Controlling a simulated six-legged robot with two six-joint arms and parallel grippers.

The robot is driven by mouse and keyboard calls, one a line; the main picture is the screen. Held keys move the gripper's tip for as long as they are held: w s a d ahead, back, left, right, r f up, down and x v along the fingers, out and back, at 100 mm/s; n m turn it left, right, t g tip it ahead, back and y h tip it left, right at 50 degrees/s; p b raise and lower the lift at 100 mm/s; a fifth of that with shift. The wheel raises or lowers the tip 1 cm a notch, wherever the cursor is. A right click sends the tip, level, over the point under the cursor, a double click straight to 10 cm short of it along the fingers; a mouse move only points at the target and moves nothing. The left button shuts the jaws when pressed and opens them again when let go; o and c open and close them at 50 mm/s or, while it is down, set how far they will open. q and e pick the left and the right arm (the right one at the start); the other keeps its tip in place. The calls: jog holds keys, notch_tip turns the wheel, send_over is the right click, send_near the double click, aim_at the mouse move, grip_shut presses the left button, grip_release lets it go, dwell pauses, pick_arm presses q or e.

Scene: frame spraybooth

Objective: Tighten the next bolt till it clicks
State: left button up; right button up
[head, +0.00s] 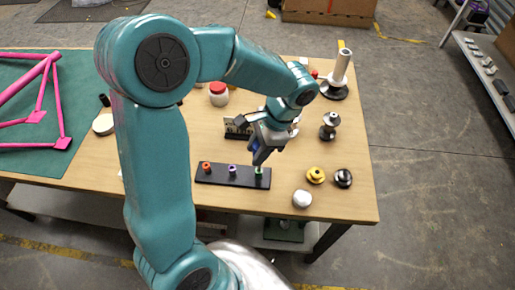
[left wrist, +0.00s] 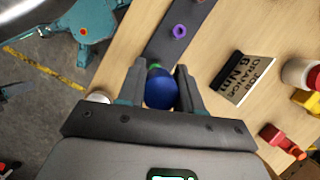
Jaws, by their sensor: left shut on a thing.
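A black bar (head: 220,176) lies near the front edge of the wooden table. It holds an orange-red bolt (head: 207,167) at left, a purple bolt (head: 232,169) in the middle and a green bolt (head: 258,172) at right. My left gripper (head: 260,152) is shut on a blue-handled tool, whose round blue top (left wrist: 160,90) shows between the fingers in the left wrist view. The tool is over the green bolt; the fingers hide whether its tip touches. The purple bolt (left wrist: 179,31) shows beyond. My right gripper is not in view.
A lettered job card (left wrist: 244,78) stands behind the bar; it reads "JOB ORANGE" and a Nm figure. A white ball (head: 302,199), yellow knob (head: 316,175) and black knob (head: 343,178) lie at right. A red-lidded jar (head: 218,93) and pink frame (head: 48,90) are behind and left.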

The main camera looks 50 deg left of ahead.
aim_at(254, 146)
pick_arm(q)
jog(key=shift+r+p, duration=1.6)
jog(key=shift+r, duration=0.45)
jog(key=shift+s, duration=0.1)
